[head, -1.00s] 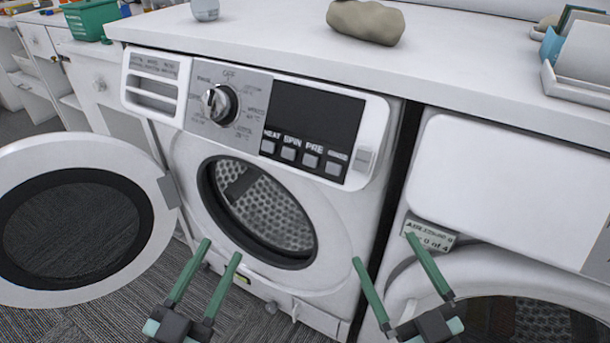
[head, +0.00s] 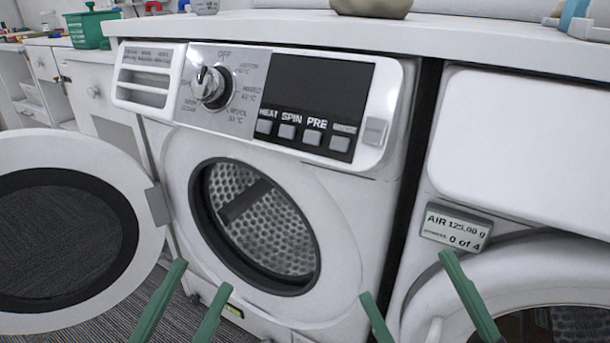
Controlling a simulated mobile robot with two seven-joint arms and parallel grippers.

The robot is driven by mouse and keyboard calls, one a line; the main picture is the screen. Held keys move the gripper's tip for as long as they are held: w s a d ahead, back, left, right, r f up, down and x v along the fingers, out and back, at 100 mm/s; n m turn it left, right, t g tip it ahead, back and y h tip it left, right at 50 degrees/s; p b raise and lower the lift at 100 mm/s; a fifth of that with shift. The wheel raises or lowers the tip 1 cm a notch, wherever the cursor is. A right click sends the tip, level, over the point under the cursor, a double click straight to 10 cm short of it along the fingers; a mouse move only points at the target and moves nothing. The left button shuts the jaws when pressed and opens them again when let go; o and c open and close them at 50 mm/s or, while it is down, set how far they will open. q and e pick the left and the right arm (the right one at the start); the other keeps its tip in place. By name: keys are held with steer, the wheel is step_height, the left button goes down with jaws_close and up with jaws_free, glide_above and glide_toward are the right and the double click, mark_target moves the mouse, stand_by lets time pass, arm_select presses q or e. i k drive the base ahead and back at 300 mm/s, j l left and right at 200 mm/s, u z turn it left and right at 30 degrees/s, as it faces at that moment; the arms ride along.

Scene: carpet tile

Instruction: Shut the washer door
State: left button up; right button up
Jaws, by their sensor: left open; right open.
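The white washer (head: 350,200) stands in the middle with its drum opening (head: 258,225) uncovered. Its round door (head: 150,225), a white ring with dark glass, hangs wide open to the left on a hinge at the opening's left side. My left gripper (head: 200,278) is open and empty, low in front of the washer, to the right of the door and apart from it. My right gripper (head: 407,275) is open and empty, low in front of the gap between the washer and the machine on its right. Both gripper bases are below the picture.
A second white machine (head: 530,150) with a small label (head: 456,228) stands on the right. A white countertop (head: 270,27) runs above both, with a beige lump (head: 372,7) on it. White cabinets (head: 100,95) and a green basket (head: 92,28) are at the left. Grey carpet (head: 110,325) shows below the door.

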mark_target(83, 224)
steer(key=i+j+u, duration=0.1)
steer(key=j+u, duration=0.15)
steer(key=j, duration=2.95)
